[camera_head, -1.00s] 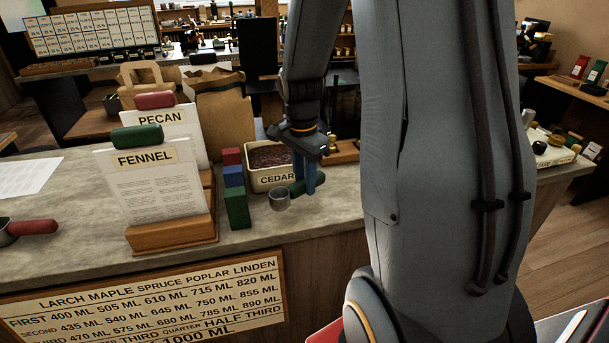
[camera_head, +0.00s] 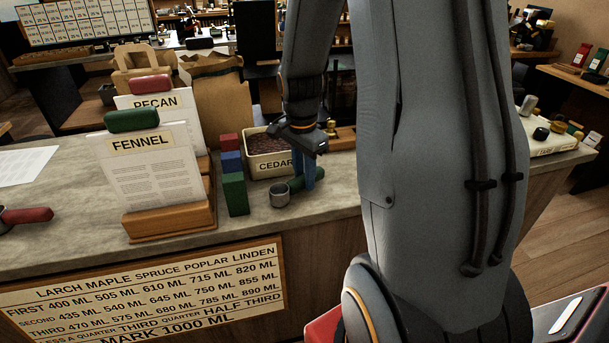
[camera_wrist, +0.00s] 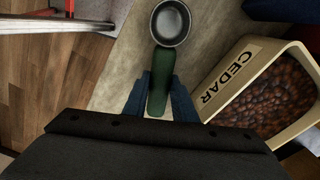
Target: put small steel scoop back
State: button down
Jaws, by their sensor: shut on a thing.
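The small steel scoop (camera_head: 279,194) has a round metal cup and a green handle; its cup also shows at the top of the wrist view (camera_wrist: 170,22). My gripper (camera_head: 309,180) points down over the counter, with blue fingers on both sides of the green handle. In the wrist view my gripper (camera_wrist: 158,98) is shut on that handle (camera_wrist: 160,75), with the cup ahead of the fingertips. The scoop is at or close to the counter top; I cannot tell whether it touches. The bin labelled CEDAR (camera_head: 270,166), full of brown pieces, stands right behind it.
Red, blue and green blocks (camera_head: 235,193) stand left of the scoop. The FENNEL card in its wooden holder (camera_head: 170,222) is further left. A second scoop with a red handle (camera_head: 27,215) lies at the far left. The counter front carries a volume chart (camera_head: 150,290).

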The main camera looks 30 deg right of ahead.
aim_at(303, 176)
jog(key=shift+f, duration=0.45)
jog(key=c, duration=1.4)
grip_release()
jog(key=shift+a+r+b, duration=0.2)
jog(key=shift+r+b, duration=0.7)
jog(key=shift+r, duration=3)
